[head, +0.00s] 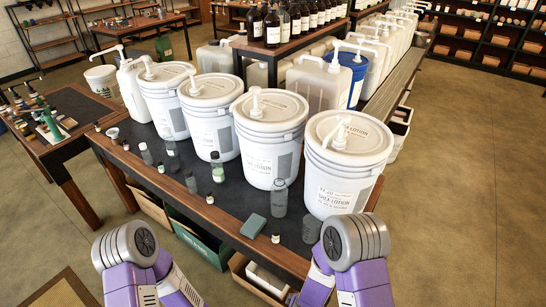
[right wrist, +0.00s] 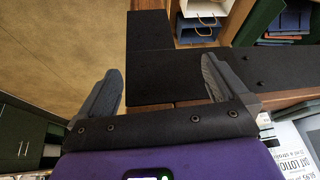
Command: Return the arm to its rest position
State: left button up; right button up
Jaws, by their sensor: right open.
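My right gripper (right wrist: 162,78) is in the right wrist view, its two dark fingers spread wide apart with nothing between them. In the head view both of my purple arms are folded low at the front edge of the bench (head: 238,225). Neither gripper's fingers can be made out there, and my left gripper is out of sight. Four white pump buckets labelled lotion stand in a row on the dark bench top; the nearest bucket (head: 345,165) is at the right, behind my right arm, and another bucket (head: 268,140) is left of it.
Smaller bottles stand further left. A side table (head: 75,140) is at the left. Open floor (head: 460,200) lies to the right.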

jog(key=s+f+n+g+y, duration=0.1)
jog(key=s+g+y, duration=0.1)
jog(key=s, duration=0.3)
jog(key=s+a+f+n+g+y, duration=0.1)
jog(key=s+g+y, duration=0.1)
jog(key=s, duration=0.3)
jog(key=shift+s+f+y, duration=0.35)
jog(key=shift+f+y, duration=0.05)
jog(key=shift+y, duration=0.4)
